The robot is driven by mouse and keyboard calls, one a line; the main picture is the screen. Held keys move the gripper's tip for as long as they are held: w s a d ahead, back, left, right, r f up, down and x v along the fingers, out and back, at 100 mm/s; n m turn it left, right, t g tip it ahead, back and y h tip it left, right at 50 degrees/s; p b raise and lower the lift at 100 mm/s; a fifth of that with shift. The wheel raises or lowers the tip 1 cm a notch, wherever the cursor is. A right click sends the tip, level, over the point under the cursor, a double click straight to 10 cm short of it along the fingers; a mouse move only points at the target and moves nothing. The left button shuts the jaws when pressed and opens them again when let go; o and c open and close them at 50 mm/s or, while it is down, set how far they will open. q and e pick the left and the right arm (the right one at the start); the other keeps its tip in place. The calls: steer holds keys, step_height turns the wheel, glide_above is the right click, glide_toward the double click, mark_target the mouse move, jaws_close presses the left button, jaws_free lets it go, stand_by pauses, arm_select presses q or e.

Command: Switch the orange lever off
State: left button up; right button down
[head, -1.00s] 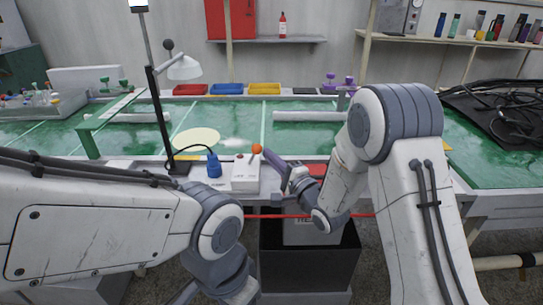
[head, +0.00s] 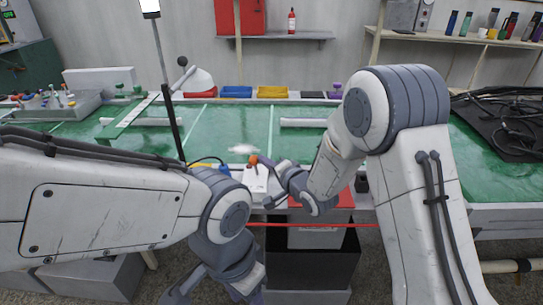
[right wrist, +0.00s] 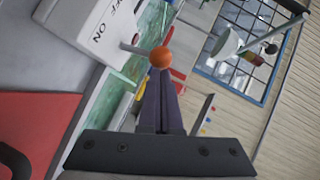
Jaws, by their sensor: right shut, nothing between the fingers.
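The orange lever knob (head: 253,160) is on a thin shaft on a white switch box (head: 256,181) at the bench's front edge. In the right wrist view, the orange knob (right wrist: 160,58) is just past my right fingertips, on a shaft leaving the box (right wrist: 85,25). "ON" and part of "OFF" are readable there. My right gripper (head: 264,160) is at the knob's right side, its purple fingers (right wrist: 159,80) together and empty. They look touching or nearly touching the knob. My left gripper (head: 256,297) is mostly cut off at the bottom edge.
A blue plug with a cable (head: 223,169) is left of the box, partly behind my left arm. A lamp pole (head: 168,80) rises nearby. A red panel (head: 322,201) is to the right. The green bench top (head: 230,125) is mostly clear. Black cables (head: 510,125) lie at far right.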

steer(key=shift+a+r+n+h, duration=0.2)
steer(key=shift+a+n+h, duration=0.2)
steer(key=shift+a, duration=0.05)
arm_select(q)
steer(key=shift+r+p, duration=0.35)
steer(key=shift+r, duration=0.2)
arm_select(e)
steer(key=shift+a, duration=0.35)
steer(key=shift+a, duration=0.1)
